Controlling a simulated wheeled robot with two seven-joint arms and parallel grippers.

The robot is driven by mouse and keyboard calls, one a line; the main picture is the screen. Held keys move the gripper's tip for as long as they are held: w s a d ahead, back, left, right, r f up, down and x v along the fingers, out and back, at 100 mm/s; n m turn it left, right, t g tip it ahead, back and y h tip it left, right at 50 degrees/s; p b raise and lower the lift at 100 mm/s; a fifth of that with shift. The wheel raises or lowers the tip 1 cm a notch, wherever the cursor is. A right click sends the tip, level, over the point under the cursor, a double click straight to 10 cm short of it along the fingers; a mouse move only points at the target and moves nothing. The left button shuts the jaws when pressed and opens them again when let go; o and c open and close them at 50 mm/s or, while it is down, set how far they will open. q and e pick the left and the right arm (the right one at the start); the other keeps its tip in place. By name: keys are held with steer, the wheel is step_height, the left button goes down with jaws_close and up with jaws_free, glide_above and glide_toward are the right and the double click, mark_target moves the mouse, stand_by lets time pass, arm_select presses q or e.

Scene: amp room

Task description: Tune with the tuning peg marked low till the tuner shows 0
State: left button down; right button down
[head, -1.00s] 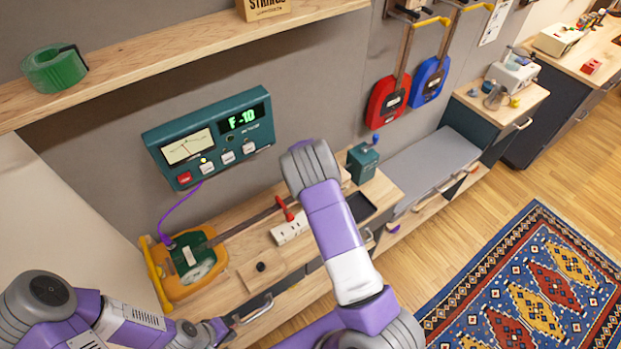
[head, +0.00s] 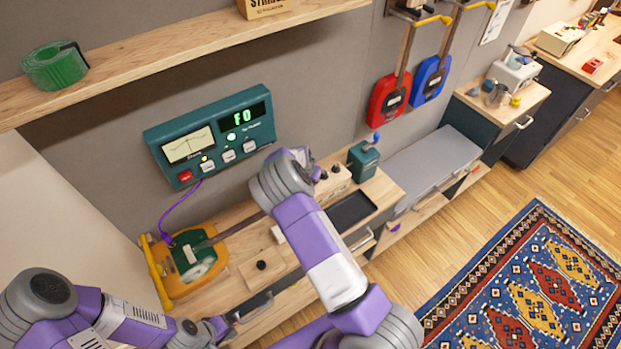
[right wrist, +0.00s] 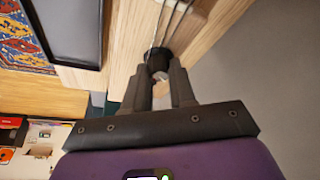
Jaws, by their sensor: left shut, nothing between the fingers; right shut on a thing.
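The tuner (head: 212,135), a teal wall box, reads "F 0"; its dial needle is near the middle and a green light is lit. The yellow and green stringed instrument (head: 192,262) lies on the bench, its neck running right behind my right arm. In the right wrist view, my right gripper (right wrist: 159,72) is shut on a dark tuning peg (right wrist: 158,60) beside the strings. I cannot read its marking. In the head view my wrist hides that grip. Two other dark pegs (head: 329,172) show right of the wrist. My left gripper (head: 215,328) is low at the front, shut and empty.
A teal box with a blue-knobbed handle (head: 364,158) and a dark tray (head: 351,210) are right of my right wrist. A wooden shelf (head: 180,55) overhangs the bench. A purple cable (head: 178,212) joins tuner and instrument. A small black knob (head: 261,265) is on the bench.

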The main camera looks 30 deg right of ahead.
steer(key=c, duration=0.9)
jaws_free()
steer(key=shift+c, duration=0.2)
steer(key=v, duration=0.7)
steer(key=shift+r, duration=0.35)
steer(key=shift+s, duration=0.1)
